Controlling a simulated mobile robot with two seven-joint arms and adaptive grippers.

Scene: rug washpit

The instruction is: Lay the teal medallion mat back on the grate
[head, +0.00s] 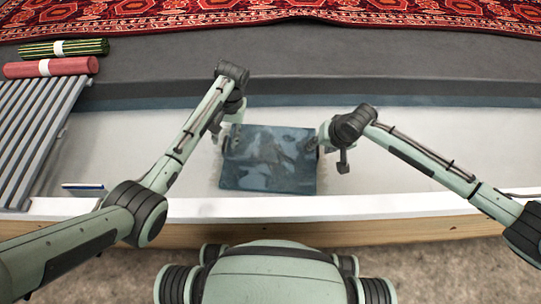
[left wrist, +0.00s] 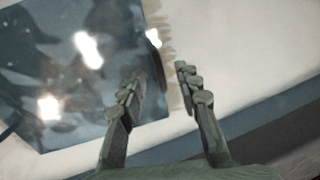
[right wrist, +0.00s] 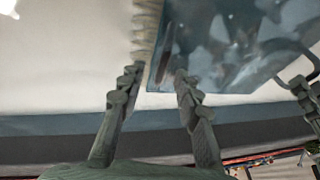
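The mat (head: 267,160) is a dark blue-teal, glossy rectangle with pale fringe at its left and right ends, in the white pit in the head view. Its medallion is not clear under bright reflections. My left gripper (head: 231,143) is at its left end; in the left wrist view the open fingers (left wrist: 160,80) stand on either side of the fringed edge. My right gripper (head: 318,145) is at its right end; in the right wrist view its open fingers (right wrist: 158,76) also straddle the edge. I cannot tell whether fingers touch it. The grey slatted grate (head: 38,125) is at the left.
A red roll (head: 50,67) and a green-yellow striped roll (head: 64,48) lie behind the grate. A small blue-and-white item (head: 84,188) is by the front rim (head: 400,204). A red patterned rug (head: 270,14) lies at the back. The pit floor right of the mat is clear.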

